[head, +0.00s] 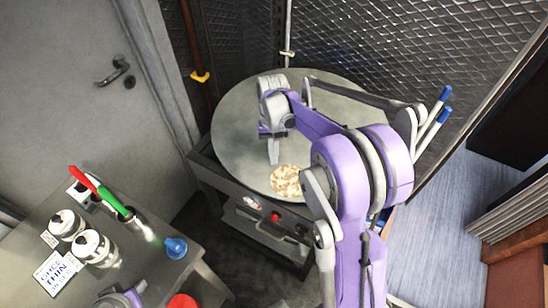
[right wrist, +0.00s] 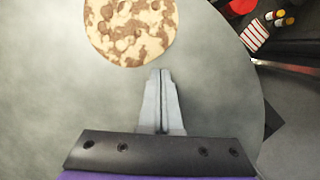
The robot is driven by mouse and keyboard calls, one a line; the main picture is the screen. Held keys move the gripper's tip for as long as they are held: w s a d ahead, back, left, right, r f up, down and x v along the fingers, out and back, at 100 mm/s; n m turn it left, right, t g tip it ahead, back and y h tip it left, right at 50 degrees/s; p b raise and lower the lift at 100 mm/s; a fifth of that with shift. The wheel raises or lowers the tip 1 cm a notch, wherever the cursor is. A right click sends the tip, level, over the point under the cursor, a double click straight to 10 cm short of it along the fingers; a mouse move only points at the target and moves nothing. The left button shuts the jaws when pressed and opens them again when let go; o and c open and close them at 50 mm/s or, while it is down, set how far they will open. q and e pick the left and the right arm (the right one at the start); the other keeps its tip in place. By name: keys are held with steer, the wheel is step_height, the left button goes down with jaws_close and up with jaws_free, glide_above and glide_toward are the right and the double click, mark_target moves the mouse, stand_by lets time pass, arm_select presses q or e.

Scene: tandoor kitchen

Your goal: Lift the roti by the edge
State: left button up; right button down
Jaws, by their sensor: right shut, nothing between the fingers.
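The roti (head: 287,180) is a round, pale flatbread with brown patches. It lies flat on the large round grey griddle (head: 240,120), near its front edge. My right gripper (head: 273,161) points down over the griddle, beside the roti. In the right wrist view its fingers (right wrist: 160,72) are together with nothing between them, and their tips are just short of the edge of the roti (right wrist: 130,28). I cannot tell whether the tips touch the griddle. A small part of my left arm shows at the bottom left of the head view; its fingers cannot be made out.
A side table at the left holds two white-lidded jars (head: 92,245), a metal cup with red and green handles (head: 125,212), a blue object (head: 175,247) and a label card (head: 55,272). A mesh wall (head: 420,40) stands behind the griddle. The griddle's left side is bare.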

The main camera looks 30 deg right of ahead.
mark_target(275, 178)
arm_select(q)
steer(key=shift+r, duration=0.1)
arm_select(e)
steer(key=shift+s+a+r, duration=0.1)
steer(key=shift+s+a, duration=0.15)
steer(key=shift+s, duration=0.05)
arm_select(q)
steer(key=shift+w, duration=0.15)
arm_select(e)
steer(key=shift+a, duration=0.1)
steer(key=shift+s, duration=0.15)
